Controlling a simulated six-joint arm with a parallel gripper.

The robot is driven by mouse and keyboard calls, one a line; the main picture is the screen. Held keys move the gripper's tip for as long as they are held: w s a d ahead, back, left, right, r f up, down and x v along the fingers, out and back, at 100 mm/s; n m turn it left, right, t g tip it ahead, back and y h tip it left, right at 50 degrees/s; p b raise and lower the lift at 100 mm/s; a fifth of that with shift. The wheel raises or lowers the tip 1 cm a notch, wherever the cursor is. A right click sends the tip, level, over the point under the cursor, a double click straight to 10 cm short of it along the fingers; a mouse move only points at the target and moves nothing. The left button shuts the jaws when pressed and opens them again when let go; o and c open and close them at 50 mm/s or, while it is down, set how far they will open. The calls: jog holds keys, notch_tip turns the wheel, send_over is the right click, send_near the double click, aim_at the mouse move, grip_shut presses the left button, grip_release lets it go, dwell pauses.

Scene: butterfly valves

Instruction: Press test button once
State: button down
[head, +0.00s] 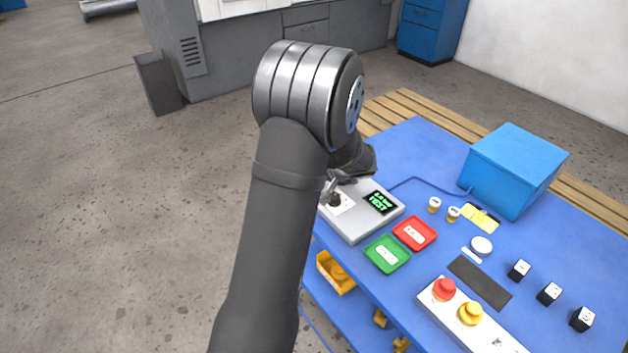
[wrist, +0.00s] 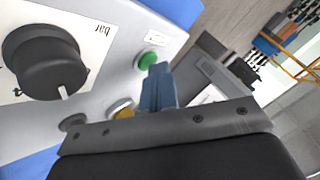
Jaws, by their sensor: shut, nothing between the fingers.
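The grey test box (head: 352,226) stands on the blue table. Its dark screen (head: 380,202) shows green text that ends in "TEST". In the wrist view the box's face carries a large black knob (wrist: 50,65), a green button (wrist: 148,60), a yellow button (wrist: 122,108) and a dark button (wrist: 73,122). No button label is readable. My gripper (wrist: 159,75) is shut and empty, its blue-grey fingertips right beside the green button in the picture. I cannot tell whether they touch it. In the head view my arm largely hides the gripper and the buttons.
A red tray (head: 415,233) and a green tray (head: 387,254) lie in front of the box. A blue case (head: 514,172) stands at the back right. A white panel with a red button (head: 444,289) and a yellow button (head: 471,313) is at the front.

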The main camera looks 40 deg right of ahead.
jog(key=shift+r, duration=0.9)
jog(key=shift+r, duration=2.5)
jog(key=shift+f, duration=0.1)
notch_tip(320, 180, up, 4)
